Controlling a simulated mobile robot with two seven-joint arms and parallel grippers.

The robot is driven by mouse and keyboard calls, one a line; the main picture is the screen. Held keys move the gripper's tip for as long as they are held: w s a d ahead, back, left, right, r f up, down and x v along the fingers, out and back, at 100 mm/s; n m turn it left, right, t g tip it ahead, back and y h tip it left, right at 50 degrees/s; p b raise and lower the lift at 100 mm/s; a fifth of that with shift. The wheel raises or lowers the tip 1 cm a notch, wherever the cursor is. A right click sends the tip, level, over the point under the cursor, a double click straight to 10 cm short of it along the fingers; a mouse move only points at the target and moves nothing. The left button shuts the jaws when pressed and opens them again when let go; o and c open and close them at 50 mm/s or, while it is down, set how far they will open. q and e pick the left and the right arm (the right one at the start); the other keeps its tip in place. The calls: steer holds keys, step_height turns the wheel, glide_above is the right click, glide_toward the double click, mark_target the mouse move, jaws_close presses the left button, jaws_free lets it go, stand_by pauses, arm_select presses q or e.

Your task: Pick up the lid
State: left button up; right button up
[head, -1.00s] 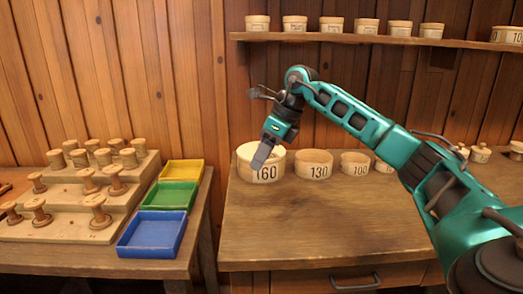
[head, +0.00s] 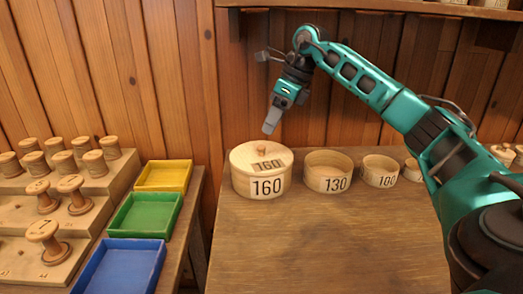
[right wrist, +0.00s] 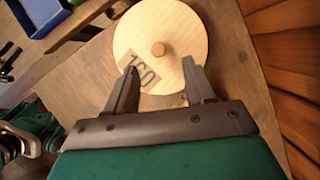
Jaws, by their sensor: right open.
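The lid (head: 245,157) is a round pale wooden disc with a small knob and a "160" label. It sits on the round wooden box marked 160 (head: 267,187). My right gripper (head: 270,128) is above the lid, pointing down and apart from it. In the right wrist view the lid (right wrist: 180,28) lies beyond the open, empty fingers of my right gripper (right wrist: 160,66), with the knob (right wrist: 159,49) roughly between the fingertips. My left gripper is not in view.
Open boxes marked 130 (head: 327,173) and 100 (head: 380,171) stand to the right on the wooden table (head: 320,240). Yellow (head: 163,175), green (head: 145,214) and blue (head: 119,268) trays and stepped spools are at left. A shelf (head: 400,9) hangs above. The table front is clear.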

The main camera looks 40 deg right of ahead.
mark_target(262, 146)
steer(key=shift+w+f, duration=0.25)
steer(key=shift+f, duration=0.15)
steer(key=x, duration=0.3)
steer(key=b+x, duration=0.1)
steer(key=x, duration=0.2)
steer(key=shift+a+f, duration=0.3)
steer(key=shift+c, duration=0.4)
jaws_close()
